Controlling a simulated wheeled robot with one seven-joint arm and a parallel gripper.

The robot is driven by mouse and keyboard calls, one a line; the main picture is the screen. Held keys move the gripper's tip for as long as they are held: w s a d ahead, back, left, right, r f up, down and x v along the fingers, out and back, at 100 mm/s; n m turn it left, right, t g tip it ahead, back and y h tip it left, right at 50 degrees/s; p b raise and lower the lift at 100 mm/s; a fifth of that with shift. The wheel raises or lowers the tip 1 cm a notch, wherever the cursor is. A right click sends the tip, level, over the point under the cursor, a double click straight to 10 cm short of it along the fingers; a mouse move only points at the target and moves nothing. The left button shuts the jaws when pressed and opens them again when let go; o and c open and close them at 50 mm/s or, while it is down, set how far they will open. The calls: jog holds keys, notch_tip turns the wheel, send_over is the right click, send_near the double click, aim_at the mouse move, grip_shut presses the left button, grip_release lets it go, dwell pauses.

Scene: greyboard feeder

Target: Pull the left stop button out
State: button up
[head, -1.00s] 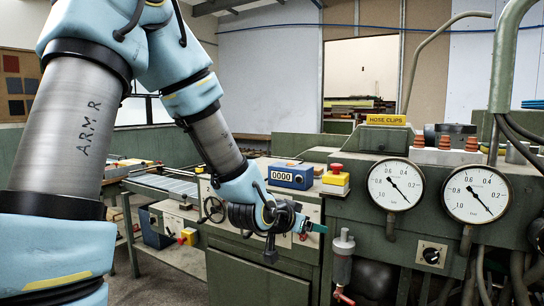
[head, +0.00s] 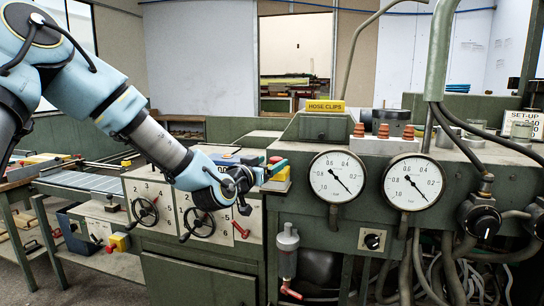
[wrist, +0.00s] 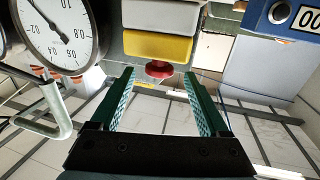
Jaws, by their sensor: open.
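A red stop button (head: 274,159) on a yellow and grey box (head: 282,174) stands on the console left of the gauges. In the wrist view the red button (wrist: 159,69) shows between the tips of my green-padded fingers, under the yellow box (wrist: 158,47). My gripper (head: 277,166) is open at the button's height; in the wrist view the gripper (wrist: 160,76) shows clear gaps on both sides of the button. In the head view my fingers partly hide the button. A second yellow box with a red button (head: 119,242) sits lower left on the machine front.
A blue counter (wrist: 298,18) stands close beside the box. Two round gauges (head: 337,177) (head: 412,182) are to the right, one also near my gripper in the wrist view. Handwheels (head: 145,210) lie left, below my arm. A HOSE CLIPS sign (head: 326,106) stands behind.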

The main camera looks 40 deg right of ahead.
jog(key=shift+x, duration=1)
grip_shut()
dwell(0.8)
